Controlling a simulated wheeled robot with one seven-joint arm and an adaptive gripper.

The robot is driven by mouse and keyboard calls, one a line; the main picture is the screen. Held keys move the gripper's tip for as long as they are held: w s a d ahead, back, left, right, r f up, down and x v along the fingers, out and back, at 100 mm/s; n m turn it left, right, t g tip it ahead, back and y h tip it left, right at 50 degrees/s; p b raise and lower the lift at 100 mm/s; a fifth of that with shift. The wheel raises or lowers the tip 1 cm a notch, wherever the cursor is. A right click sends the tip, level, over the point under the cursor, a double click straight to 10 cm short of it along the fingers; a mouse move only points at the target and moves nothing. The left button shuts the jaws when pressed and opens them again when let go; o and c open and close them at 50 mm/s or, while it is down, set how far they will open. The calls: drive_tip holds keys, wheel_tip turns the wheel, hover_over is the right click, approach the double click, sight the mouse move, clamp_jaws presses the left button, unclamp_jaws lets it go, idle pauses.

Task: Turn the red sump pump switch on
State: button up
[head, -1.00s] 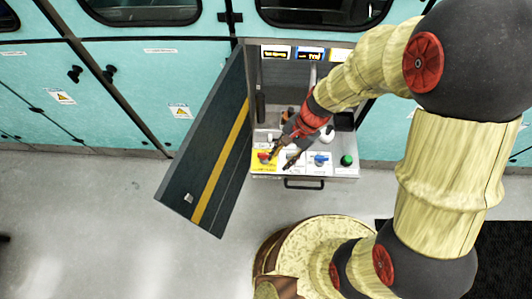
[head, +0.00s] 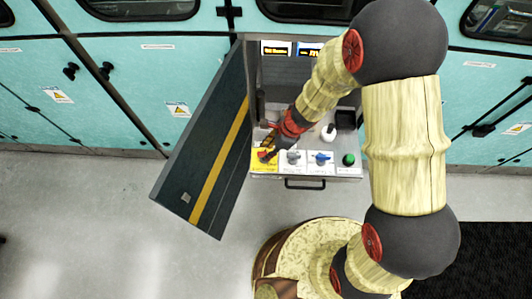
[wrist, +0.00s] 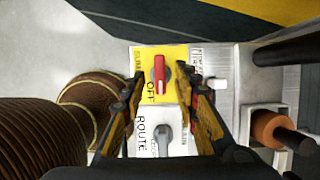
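The red switch (wrist: 159,74) sits on a yellow plate (wrist: 146,54) with the word OFF on it, in the wrist view. In the head view the yellow plate (head: 262,166) is at the left end of the panel, and the switch is partly hidden by my gripper. My gripper (wrist: 156,72) is open, its two fingers on either side of the red switch with gaps to it. I cannot tell the height of the fingertips above the plate. In the head view my gripper (head: 267,152) is over the yellow plate.
A grey switch (wrist: 164,132) marked ROUTE is beside the yellow plate. The panel also has a blue switch (head: 321,157) and a green button (head: 348,159). A white knob (head: 329,131) stands behind. The open cabinet door (head: 205,150) is close on the left.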

drive_tip(key=shift+x, duration=0.9)
drive_tip(key=shift+c, duration=1.4)
clamp_jaws()
